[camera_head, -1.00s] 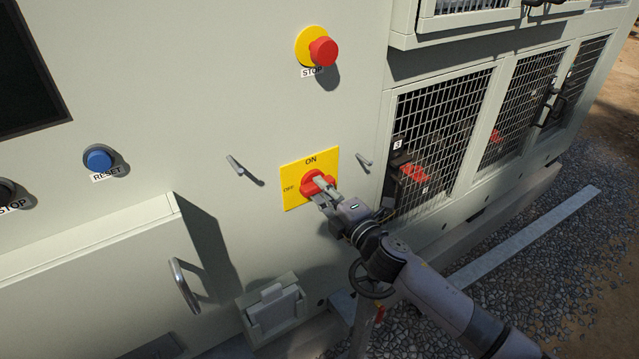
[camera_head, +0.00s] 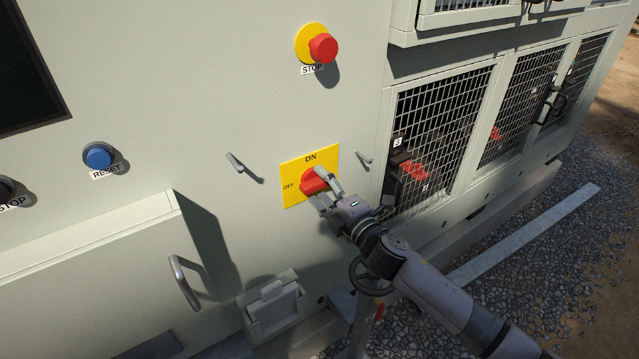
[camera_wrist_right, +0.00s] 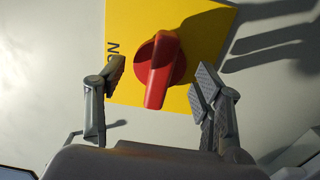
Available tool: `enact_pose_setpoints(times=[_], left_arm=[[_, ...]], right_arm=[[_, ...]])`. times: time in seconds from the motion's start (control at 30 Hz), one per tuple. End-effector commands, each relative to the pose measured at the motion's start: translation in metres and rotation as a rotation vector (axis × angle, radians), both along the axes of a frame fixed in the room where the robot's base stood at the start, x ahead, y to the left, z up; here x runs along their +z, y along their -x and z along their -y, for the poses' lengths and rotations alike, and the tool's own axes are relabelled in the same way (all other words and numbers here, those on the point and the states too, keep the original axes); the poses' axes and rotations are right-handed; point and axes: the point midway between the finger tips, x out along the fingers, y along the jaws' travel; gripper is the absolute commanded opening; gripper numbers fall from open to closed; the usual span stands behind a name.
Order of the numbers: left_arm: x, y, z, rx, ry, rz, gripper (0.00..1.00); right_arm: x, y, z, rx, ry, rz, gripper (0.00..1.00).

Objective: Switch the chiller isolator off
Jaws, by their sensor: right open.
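The isolator is a red rotary knob (camera_head: 312,181) on a yellow plate (camera_head: 292,170) marked ON at the top and OFF at the left. My right gripper (camera_head: 325,189) is at the knob's lower right and open. In the right wrist view the knob (camera_wrist_right: 160,68) stands between the spread fingers (camera_wrist_right: 155,85), with clear gaps on both sides. Its grip bar points down in that view, across from the ON label (camera_wrist_right: 113,48) at the left, so it lies towards the OFF side. The OFF label is not visible there. My left gripper is not in view.
A red stop button (camera_head: 323,48) sits above the plate, and a blue reset button (camera_head: 98,157) is at the left. Small metal handles (camera_head: 236,163) flank the plate. A projecting box (camera_head: 100,270) is at lower left; mesh doors (camera_head: 437,130) are at right.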

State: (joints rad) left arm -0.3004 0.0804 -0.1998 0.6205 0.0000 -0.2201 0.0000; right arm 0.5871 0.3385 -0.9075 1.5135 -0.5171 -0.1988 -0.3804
Motion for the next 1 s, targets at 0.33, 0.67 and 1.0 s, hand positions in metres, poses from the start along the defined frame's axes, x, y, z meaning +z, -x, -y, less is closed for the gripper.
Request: enact_pose_setpoints(times=[0.33, 0.67, 1.0], left_arm=[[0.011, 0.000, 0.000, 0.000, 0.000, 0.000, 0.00], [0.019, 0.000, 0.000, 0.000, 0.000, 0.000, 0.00], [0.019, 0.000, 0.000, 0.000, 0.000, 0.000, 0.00]], right_arm=[[0.001, 0.021, 0.016, -0.001, 0.001, -0.002, 0.62], [0.000, 0.051, 0.037, 0.000, 0.000, -0.001, 0.62], [0.000, 0.057, 0.041, 0.000, -0.001, 0.001, 0.62]])
